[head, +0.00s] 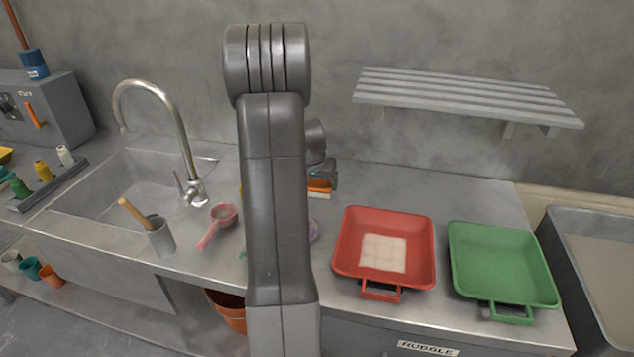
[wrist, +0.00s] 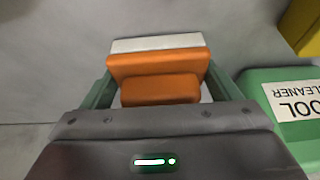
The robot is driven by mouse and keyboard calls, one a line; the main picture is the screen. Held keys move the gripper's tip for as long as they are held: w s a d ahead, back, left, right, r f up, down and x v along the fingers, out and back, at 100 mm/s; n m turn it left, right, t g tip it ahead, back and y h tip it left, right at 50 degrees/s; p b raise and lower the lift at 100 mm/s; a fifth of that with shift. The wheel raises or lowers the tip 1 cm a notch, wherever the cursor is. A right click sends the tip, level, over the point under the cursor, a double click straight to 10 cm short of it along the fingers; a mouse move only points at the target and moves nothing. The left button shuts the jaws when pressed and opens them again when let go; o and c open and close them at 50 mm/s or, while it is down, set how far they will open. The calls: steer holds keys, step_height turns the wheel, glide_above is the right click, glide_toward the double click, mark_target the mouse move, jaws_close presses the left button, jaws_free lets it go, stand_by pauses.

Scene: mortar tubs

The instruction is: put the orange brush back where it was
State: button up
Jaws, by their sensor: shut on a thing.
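The orange brush (wrist: 160,75) has an orange block body and a pale bristle strip (wrist: 158,43) along its far side. In the wrist view my gripper (wrist: 160,88) has its two green fingers at either side of the brush and is shut on it. In the head view the brush (head: 320,186) shows just right of my arm, at the back of the counter, with my gripper (head: 328,172) at it. My arm hides much of the counter there. I cannot tell whether the brush touches the counter.
A green container labelled as cleaner (wrist: 290,110) and a yellow object (wrist: 304,28) stand right of the gripper in the wrist view. A red tub (head: 348,245) and a green tub (head: 500,262) sit right on the counter, below a slatted shelf (head: 465,97). The sink (head: 110,190) is left.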

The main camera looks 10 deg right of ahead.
steer(key=o, duration=0.9)
steer(key=shift+f, duration=0.1)
steer(key=shift+r, duration=0.3)
steer(key=v, duration=1.1)
steer(key=shift+s+r, duration=0.2)
steer(key=shift+r, duration=0.15)
